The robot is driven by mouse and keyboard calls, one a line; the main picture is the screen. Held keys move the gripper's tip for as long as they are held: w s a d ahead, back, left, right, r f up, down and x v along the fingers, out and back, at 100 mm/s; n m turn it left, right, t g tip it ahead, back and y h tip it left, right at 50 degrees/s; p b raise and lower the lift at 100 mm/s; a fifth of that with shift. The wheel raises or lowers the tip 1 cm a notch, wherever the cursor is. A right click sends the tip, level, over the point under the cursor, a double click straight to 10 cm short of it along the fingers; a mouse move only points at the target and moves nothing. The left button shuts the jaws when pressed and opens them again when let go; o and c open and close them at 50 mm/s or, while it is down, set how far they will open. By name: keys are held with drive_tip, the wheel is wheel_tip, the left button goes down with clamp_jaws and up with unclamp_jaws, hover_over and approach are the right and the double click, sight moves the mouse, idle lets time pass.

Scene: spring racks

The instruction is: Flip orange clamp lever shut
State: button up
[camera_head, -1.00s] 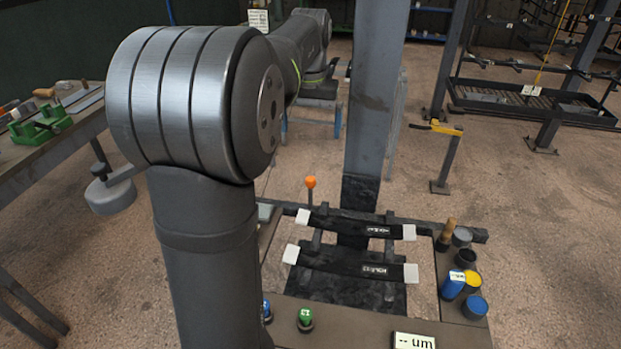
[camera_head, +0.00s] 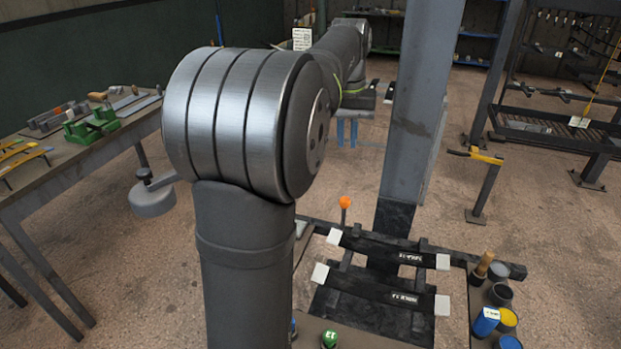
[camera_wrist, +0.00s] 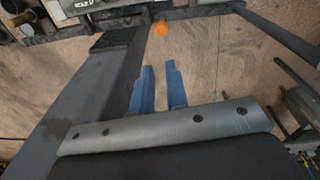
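The orange clamp lever's knob (camera_head: 345,202) tops a thin upright rod at the back left of the dark rack in the head view. In the wrist view the orange knob (camera_wrist: 161,28) shows near the top, beyond my fingertips. My gripper (camera_wrist: 158,72) has two blue fingers with a narrow empty gap between them. In the head view my gripper (camera_head: 347,132) hangs above and behind the lever, apart from it. The lever's base is hard to make out.
A tall grey post (camera_head: 417,110) rises right beside the lever. Two black straps with white ends (camera_head: 395,254) cross the rack. Cups and a blue can (camera_head: 485,322) stand at right. A workbench (camera_head: 75,165) with tools is at left.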

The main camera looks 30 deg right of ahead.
drive_tip(key=w+a+f+n, duration=0.1)
drive_tip(key=n, duration=0.1)
drive_tip(key=w+a+f+n+g+h, duration=0.1)
drive_tip(key=f+n, duration=0.1)
drive_tip(key=n, duration=0.1)
drive_tip(key=a+f+n+g, duration=0.1)
drive_tip(key=f+n, duration=0.1)
drive_tip(key=shift+w+f+n+h, duration=0.1)
drive_tip(key=shift+w+n+h, duration=0.3)
clamp_jaws()
drive_tip(key=w+a+f+n+g+h, duration=0.1)
drive_tip(key=w+a+f+n+h, duration=0.2)
drive_tip(key=n, duration=0.7)
drive_tip(key=shift+w+a+f+n+g, duration=0.15)
drive_tip(key=shift+a+f+n+g, duration=0.25)
drive_tip(key=shift+f, duration=0.25)
approach(344, 214)
drive_tip(key=shift+d+f, duration=0.8)
drive_tip(key=shift+f, duration=0.3)
